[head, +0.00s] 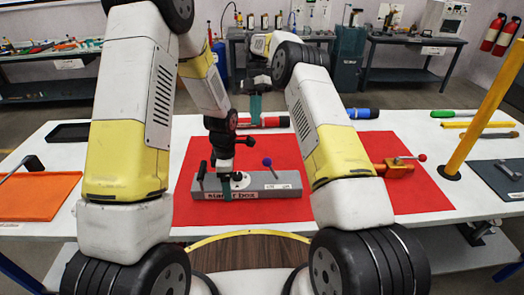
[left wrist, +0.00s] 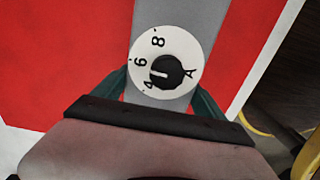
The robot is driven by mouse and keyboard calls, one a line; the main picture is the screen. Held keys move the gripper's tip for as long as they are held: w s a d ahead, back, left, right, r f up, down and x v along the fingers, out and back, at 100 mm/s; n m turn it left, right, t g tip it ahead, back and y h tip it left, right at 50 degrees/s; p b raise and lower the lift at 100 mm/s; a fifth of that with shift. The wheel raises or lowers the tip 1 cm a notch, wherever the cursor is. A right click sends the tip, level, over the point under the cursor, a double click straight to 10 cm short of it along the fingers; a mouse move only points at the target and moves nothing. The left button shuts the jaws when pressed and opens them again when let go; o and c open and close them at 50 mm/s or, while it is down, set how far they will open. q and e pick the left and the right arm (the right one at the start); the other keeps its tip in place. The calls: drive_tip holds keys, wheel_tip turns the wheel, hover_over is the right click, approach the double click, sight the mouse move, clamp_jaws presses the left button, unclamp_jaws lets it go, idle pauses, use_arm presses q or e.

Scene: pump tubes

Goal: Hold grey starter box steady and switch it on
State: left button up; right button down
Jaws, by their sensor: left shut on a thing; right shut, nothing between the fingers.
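The grey starter box (head: 285,187) lies on the red mat, its label "starter box" facing me. My right gripper (head: 255,108) is shut and empty, raised behind the box.
A red mat (head: 400,195) covers the middle of the white table. An orange valve with a red-tipped handle (head: 395,168) is at right, near a yellow post (head: 480,110). Red and blue cylinders (head: 362,113) lie at the back. An orange tray (head: 40,200) is at left.

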idle(0.3)
approach(271, 169)
drive_tip(key=shift+s+a+f, duration=0.2)
drive_tip(key=shift+a+f, duration=0.35)
drive_tip(key=shift+f, duration=0.1)
drive_tip(key=shift+s+a+f, duration=0.25)
drive_tip(key=shift+a+f, duration=0.25)
drive_tip(key=shift+f, duration=0.15)
drive_tip(key=shift+s+a+f, duration=0.2)
drive_tip(key=shift+a+f, duration=0.35)
drive_tip(key=shift+f, duration=0.15)
drive_tip(key=shift+d+r, duration=0.1)
drive_tip(key=shift+d, duration=0.2)
